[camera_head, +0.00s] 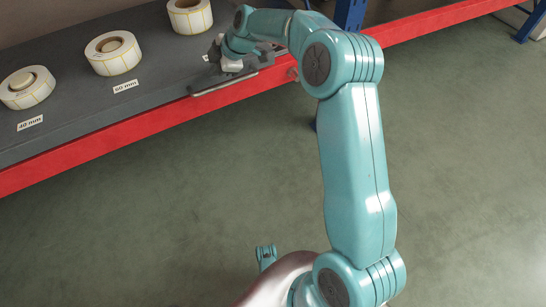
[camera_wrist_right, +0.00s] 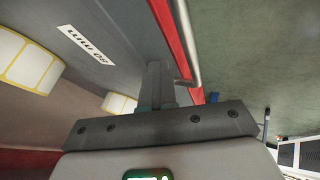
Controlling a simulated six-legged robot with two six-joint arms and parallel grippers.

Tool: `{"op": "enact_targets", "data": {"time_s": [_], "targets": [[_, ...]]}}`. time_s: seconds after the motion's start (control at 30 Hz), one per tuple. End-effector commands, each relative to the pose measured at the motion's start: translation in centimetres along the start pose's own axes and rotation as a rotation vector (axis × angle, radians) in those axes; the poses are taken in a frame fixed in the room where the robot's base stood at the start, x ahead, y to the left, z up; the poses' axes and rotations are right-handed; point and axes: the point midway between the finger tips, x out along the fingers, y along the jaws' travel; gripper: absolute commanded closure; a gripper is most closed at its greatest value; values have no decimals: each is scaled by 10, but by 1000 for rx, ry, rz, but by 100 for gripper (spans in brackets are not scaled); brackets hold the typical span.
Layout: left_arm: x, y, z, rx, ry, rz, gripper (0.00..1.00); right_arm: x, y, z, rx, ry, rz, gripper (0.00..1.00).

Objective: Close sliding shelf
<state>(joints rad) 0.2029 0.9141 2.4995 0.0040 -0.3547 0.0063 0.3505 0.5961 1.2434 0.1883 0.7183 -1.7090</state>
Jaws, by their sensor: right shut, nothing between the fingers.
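The sliding shelf (camera_head: 150,95) is a dark grey board with a red front edge (camera_head: 130,135), on the left of the head view. A silver bar handle (camera_head: 222,84) runs along its front edge; it also shows in the wrist view (camera_wrist_right: 187,42), just right of the fingers. My right gripper (camera_head: 217,52) is over the shelf, just behind the handle. Its fingers (camera_wrist_right: 155,75) are shut with nothing between them. Whether they touch the handle or shelf I cannot tell. My left gripper is not in view.
Label rolls stand on the shelf: one at the left (camera_head: 27,87), one in the middle (camera_head: 113,52), one at the back (camera_head: 189,15). Size labels (camera_head: 125,86) lie before them. A blue upright (camera_head: 349,14) stands behind my arm. The green floor (camera_head: 460,150) is clear.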

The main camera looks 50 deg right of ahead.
Motion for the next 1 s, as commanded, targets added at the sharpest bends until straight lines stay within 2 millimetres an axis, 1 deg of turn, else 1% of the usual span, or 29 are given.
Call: {"op": "enact_targets", "data": {"time_s": [0.23,0.33,0.47,0.6,0.8,0.9,1.0], "targets": [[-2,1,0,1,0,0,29,-6,-4,0,1,0,3,100],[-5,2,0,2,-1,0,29,-18,-4,-1,1,0,4,100],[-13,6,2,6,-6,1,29,-48,-3,-2,1,0,6,100],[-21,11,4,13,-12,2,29,-87,-2,-2,1,0,7,100],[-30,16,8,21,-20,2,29,-134,-1,-1,0,-1,7,100],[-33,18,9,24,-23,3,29,-150,-1,-1,0,0,6,100],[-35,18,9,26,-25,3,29,-160,-1,-1,0,1,3,100]]}}
